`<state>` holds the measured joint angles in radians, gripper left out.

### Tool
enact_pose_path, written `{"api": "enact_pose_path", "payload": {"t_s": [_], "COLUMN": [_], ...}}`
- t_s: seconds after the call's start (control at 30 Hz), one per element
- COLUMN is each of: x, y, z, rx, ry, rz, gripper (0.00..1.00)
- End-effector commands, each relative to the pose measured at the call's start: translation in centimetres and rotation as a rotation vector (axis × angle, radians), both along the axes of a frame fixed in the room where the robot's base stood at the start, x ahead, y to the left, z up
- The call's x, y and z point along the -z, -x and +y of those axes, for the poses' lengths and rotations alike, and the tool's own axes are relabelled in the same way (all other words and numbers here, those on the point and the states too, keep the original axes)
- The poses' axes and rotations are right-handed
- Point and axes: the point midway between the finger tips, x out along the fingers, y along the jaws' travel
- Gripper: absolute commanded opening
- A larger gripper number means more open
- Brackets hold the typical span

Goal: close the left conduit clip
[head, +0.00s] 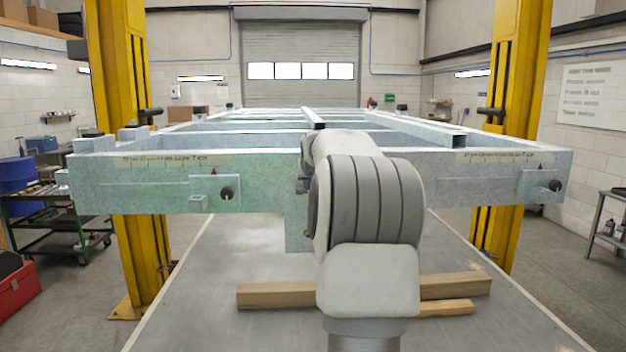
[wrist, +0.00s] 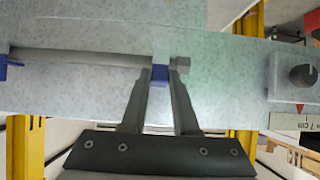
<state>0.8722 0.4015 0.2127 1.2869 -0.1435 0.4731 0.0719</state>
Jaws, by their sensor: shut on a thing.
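In the wrist view, my gripper (wrist: 160,78) has its two fingers on either side of a small blue clip (wrist: 160,73) on the pale frame beam (wrist: 100,95), and is shut on it. A thin grey conduit (wrist: 80,57) runs along the beam from this clip toward the left edge of the picture. A second blue clip (wrist: 3,66) shows at that edge, partly cut off. A small grey block (wrist: 181,64) shows just beside the right fingertip. The fingers partly hide the clip, and I cannot tell how far it is closed. In the head view, my arm hides the gripper and clips.
A black knob on a plate (wrist: 303,76) stands out from the beam to the right in the wrist view. In the head view, the trailer frame (head: 120,180) spans between yellow lift posts (head: 520,100). Wooden battens (head: 275,295) lie on the surface below.

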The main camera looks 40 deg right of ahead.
Motion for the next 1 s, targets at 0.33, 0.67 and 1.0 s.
{"api": "enact_pose_path", "payload": {"t_s": [0.33,0.67,1.0], "x": [-0.5,-0.66,-0.78], "y": [-0.5,-0.75,-0.93], "z": [-0.31,-0.52,-0.72], "rx": [-0.001,-0.001,0.0], "ry": [-0.096,-0.161,-0.206], "rz": [0.114,0.192,0.245], "gripper": [0.0,0.0,0.0]}}
